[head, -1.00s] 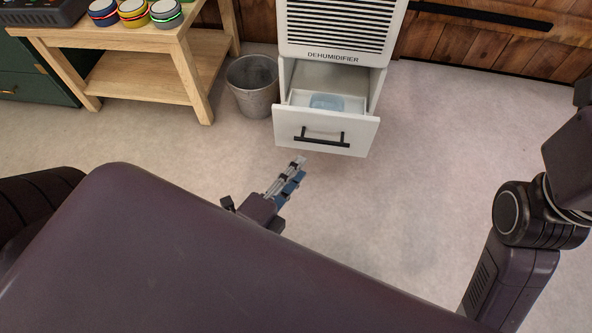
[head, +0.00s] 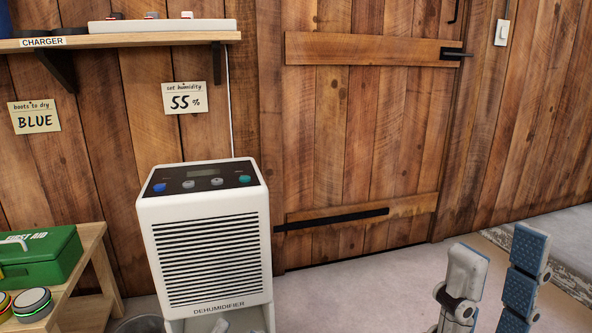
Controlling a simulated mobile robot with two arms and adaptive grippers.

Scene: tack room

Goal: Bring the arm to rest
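My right gripper (head: 497,256) is at the lower right, fingers pointing up. Its two grey fingers with blue textured pads stand apart, with nothing between them. Floor and wall show behind it. At the bottom edge, below the dehumidifier's label, small pale grey-blue shapes are cut off by the frame; they may be tips of my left gripper, but I cannot tell. The rest of both arms is out of view.
The white dehumidifier (head: 210,250) stands against the plank wall, right of a wooden table (head: 92,262) with a green first aid box (head: 40,258). A shelf (head: 120,40) hangs above. A wooden door (head: 360,150) is behind. Floor (head: 370,290) is clear before it.

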